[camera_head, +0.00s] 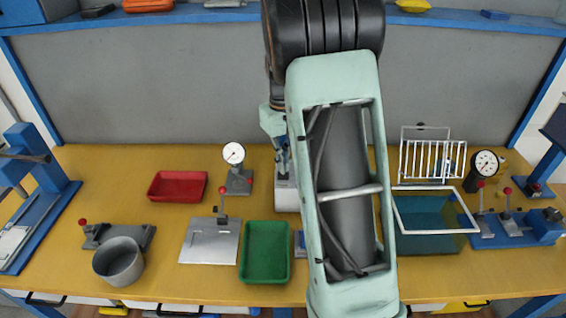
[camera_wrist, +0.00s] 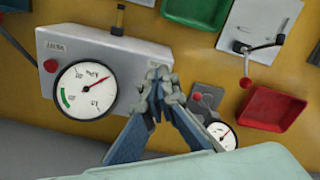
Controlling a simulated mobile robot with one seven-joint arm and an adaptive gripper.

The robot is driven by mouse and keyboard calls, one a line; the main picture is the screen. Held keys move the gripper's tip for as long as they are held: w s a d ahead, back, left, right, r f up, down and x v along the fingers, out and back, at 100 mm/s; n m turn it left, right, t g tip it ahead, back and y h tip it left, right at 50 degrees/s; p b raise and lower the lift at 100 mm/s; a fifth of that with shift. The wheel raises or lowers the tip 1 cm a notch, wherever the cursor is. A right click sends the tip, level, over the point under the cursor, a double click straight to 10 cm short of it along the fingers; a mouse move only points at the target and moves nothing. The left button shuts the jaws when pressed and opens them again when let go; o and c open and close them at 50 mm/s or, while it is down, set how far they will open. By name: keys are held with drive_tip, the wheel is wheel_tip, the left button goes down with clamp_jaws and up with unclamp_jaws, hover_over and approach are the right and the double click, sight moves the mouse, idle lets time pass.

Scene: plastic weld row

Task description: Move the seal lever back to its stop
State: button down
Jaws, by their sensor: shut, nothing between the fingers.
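My gripper (camera_wrist: 160,82) is shut and empty, its fingertips beside or over the end of a grey box with a large dial (camera_wrist: 90,85); I cannot tell whether they touch. In the head view my gripper (camera_head: 281,150) is above the box (camera_head: 286,194), mostly hidden by my arm. No label marks the seal lever clearly. One candidate is the red-knobbed lever on a metal plate (camera_head: 222,207), which also shows in the wrist view (camera_wrist: 262,46). A dark stub (camera_wrist: 118,18) stands beyond the box.
A red tray (camera_head: 178,187), a green tray (camera_head: 265,250) and a small gauge stand (camera_head: 236,170) are close by. A grey pot (camera_head: 118,262) stands left. A wire rack (camera_head: 430,160), a teal bin (camera_head: 432,238) and a blue fixture with several levers (camera_head: 507,225) are right.

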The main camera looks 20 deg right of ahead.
drive_tip(key=shift+w+d, duration=0.1)
drive_tip(key=shift+w, duration=0.1)
drive_tip(key=shift+w+d, duration=0.15)
drive_tip(key=shift+w, duration=0.2)
drive_tip(key=shift+w+p, duration=0.1)
drive_tip(key=shift+p, duration=0.25)
drive_tip(key=shift+w+d, duration=0.2)
drive_tip(key=shift+w, duration=0.2)
drive_tip(key=shift+w+d+f+p, duration=0.2)
drive_tip(key=shift+w+p, duration=0.1)
drive_tip(key=shift+w, duration=0.1)
drive_tip(key=shift+s, duration=0.1)
idle(0.4)
